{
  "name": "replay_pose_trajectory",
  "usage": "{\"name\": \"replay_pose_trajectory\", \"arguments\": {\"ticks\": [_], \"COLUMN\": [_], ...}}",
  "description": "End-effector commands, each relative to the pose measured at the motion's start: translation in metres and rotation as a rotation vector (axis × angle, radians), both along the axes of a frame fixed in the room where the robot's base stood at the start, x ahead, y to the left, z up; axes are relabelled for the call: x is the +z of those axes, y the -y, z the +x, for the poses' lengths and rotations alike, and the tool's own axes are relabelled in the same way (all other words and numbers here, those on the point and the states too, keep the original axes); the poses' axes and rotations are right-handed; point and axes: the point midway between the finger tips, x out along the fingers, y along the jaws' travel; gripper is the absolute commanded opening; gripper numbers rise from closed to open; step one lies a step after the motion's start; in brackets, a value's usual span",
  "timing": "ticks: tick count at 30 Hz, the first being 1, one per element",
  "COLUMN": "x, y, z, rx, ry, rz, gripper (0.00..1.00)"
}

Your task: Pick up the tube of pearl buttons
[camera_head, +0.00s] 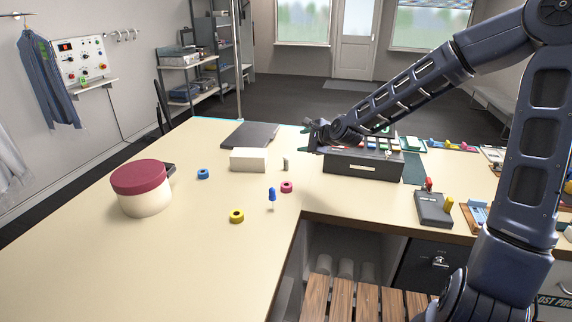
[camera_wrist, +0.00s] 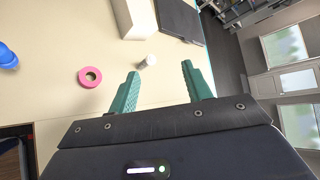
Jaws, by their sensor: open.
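A small pale upright cylinder (camera_head: 285,164), which looks like the tube of pearl buttons, stands on the cream worktop between the white block and the pink ring. In the wrist view the tube (camera_wrist: 149,61) shows just beyond my fingertips, in line with the gap between them and nearer the left one. Its contents are too small to make out. My gripper (camera_head: 314,136) is above the worktop, to the right of and beyond the tube in the head view. In the wrist view its green fingers (camera_wrist: 161,70) are spread apart with nothing between them.
A pink ring (camera_head: 287,187), a blue-topped item (camera_head: 272,196) and a yellow ring (camera_head: 237,216) are in front. A dark box (camera_head: 362,166) stands right. The left front worktop is clear.

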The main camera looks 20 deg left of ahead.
Motion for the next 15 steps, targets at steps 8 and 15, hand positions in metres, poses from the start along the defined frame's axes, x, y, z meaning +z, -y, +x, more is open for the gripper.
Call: {"name": "replay_pose_trajectory", "arguments": {"ticks": [8,15], "x": [0.048,0.094], "y": [-0.033,-0.036], "z": [0.006,0.015], "rx": [-0.148,-0.253], "ry": [-0.175,-0.305], "rz": [0.407,0.692], "gripper": [0.49,0.49]}}
